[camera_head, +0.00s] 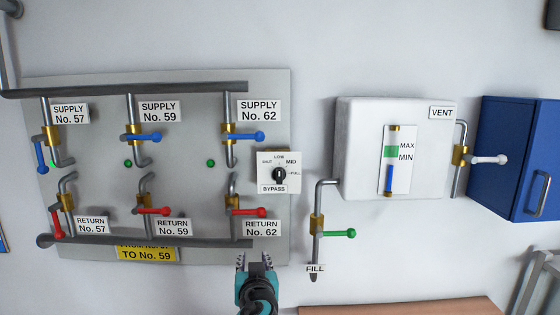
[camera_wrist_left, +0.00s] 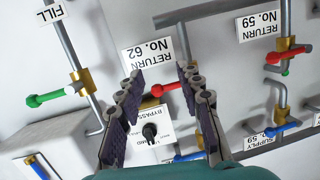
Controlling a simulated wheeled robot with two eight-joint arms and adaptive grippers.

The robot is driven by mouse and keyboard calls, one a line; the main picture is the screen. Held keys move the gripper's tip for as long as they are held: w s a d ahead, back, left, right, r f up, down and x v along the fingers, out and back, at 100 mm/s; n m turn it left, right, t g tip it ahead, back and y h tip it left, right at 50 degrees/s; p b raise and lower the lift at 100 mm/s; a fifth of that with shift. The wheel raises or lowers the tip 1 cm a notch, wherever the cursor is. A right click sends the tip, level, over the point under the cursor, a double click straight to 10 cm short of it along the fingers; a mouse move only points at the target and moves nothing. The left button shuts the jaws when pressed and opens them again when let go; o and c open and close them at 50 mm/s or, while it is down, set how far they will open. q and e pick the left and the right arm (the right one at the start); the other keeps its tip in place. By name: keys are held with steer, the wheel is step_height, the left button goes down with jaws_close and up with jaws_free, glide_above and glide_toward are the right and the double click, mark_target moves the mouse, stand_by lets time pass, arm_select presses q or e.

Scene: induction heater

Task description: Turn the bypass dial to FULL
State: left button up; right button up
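The bypass dial (camera_head: 279,175) is a black knob on a white plate marked BYPASS, with LOW, MID and other small labels around it. It is fixed at the right edge of the grey valve panel (camera_head: 105,190). I cannot tell surely which label the knob points to. My left gripper (camera_head: 256,258) is below and a little left of the dial, apart from it, under the RETURN No. 62 label. In the left wrist view, which is upside down, its two fingers (camera_wrist_left: 160,76) are spread and empty. The dial (camera_wrist_left: 150,132) shows between them there. My right gripper is not in view.
The red RETURN No. 62 handle (camera_head: 250,212) sticks out left of and below the dial. The green FILL handle (camera_head: 340,233) and its pipe stand to the right. A white tank (camera_head: 365,150) and blue cabinet (camera_head: 510,150) are farther right. A brown surface (camera_head: 400,308) lies below.

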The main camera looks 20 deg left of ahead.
mark_target(279, 177)
arm_select(q)
steer(key=w+d+r+t+p, duration=0.1)
steer(key=w+d+r+p, duration=0.15)
steer(key=r, duration=0.35)
steer(key=w+d+r+t+h+p, duration=0.1)
steer(key=w+r+p, duration=0.15)
steer(key=r, duration=0.25)
steer(key=w+d+r+t+p, duration=0.1)
steer(key=r+p, duration=0.3)
steer(key=r, duration=0.2)
steer(key=shift+m, duration=0.4)
steer(key=p+x, duration=0.1)
steer(key=x, duration=0.7)
steer(key=shift+d, duration=0.15)
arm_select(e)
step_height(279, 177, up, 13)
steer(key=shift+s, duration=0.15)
arm_select(q)
jaws_close()
